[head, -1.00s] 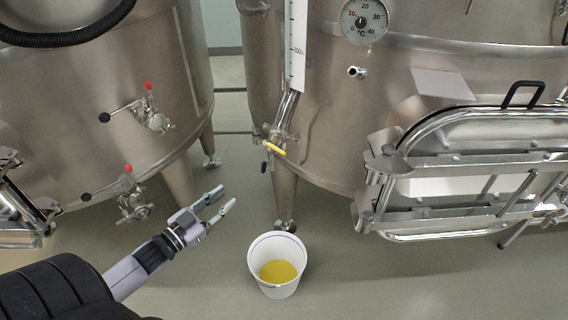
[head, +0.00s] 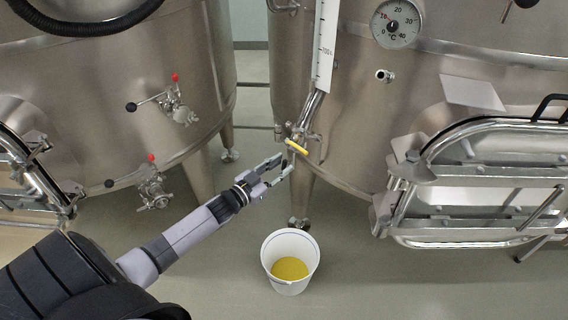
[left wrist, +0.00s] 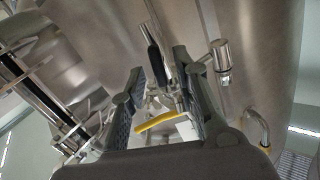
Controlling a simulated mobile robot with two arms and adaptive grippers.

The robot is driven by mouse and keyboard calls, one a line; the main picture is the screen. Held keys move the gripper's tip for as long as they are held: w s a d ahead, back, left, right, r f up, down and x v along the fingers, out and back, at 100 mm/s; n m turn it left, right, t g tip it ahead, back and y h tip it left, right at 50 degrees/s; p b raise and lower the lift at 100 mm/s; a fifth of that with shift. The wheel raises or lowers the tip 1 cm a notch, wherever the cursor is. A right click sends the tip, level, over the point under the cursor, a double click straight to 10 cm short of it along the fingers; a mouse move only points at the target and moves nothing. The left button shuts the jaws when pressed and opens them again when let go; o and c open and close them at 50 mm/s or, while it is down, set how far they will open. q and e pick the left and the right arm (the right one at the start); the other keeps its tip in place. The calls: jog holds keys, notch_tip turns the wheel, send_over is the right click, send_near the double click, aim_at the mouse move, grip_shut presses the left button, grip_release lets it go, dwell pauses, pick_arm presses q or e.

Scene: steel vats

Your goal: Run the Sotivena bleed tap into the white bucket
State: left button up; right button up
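The white bucket (head: 290,247) stands upright on the floor below the right vat, with yellow liquid (head: 290,269) inside. A small tap assembly at the foot of the level gauge has a yellow lever (head: 297,147) and, below it, a black-tipped lever. My left gripper (head: 285,165) is open at this assembly, its fingertips around or beside the black lever. In the left wrist view, the black lever (left wrist: 157,66) lies between the open fingers, with the yellow lever (left wrist: 155,122) nearer; contact is unclear. No name label is readable. My right gripper is out of view.
The left vat has two sampling valves with red and black handles (head: 160,101) (head: 143,173). The right vat carries a dial thermometer (head: 397,22), a white gauge scale (head: 325,45) and a large hatch (head: 490,155). Vat legs stand near the bucket. Floor around the bucket is clear.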

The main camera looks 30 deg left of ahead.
pick_arm(q)
jog(key=shift+w+d, duration=0.2)
jog(key=shift+w, duration=0.8)
grip_shut()
